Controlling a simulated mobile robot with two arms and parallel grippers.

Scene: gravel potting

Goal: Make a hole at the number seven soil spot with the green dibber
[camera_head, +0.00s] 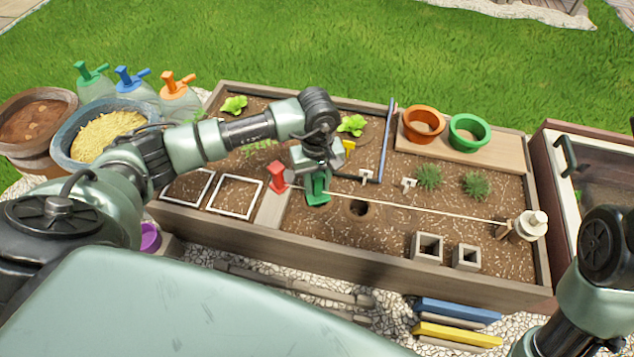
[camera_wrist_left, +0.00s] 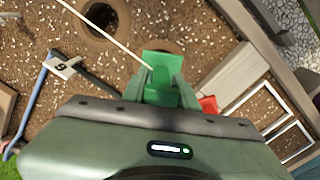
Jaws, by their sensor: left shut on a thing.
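My left gripper (camera_head: 314,170) is shut on the green dibber (camera_head: 318,192), low over the soil of the wooden planter bed. In the left wrist view the green dibber (camera_wrist_left: 161,62) sits between the fingers (camera_wrist_left: 160,88). Its tip is hidden, so I cannot tell whether it is in the soil. A dark round hole (camera_head: 358,208) is just right of the dibber; it also shows in the left wrist view (camera_wrist_left: 105,18). My right gripper is out of view.
A string (camera_head: 420,208) runs across the bed to a white-topped spool (camera_head: 530,225). White frames (camera_head: 236,196) lie left, grey blocks (camera_head: 427,247) front right, two pots (camera_head: 469,132) back right.

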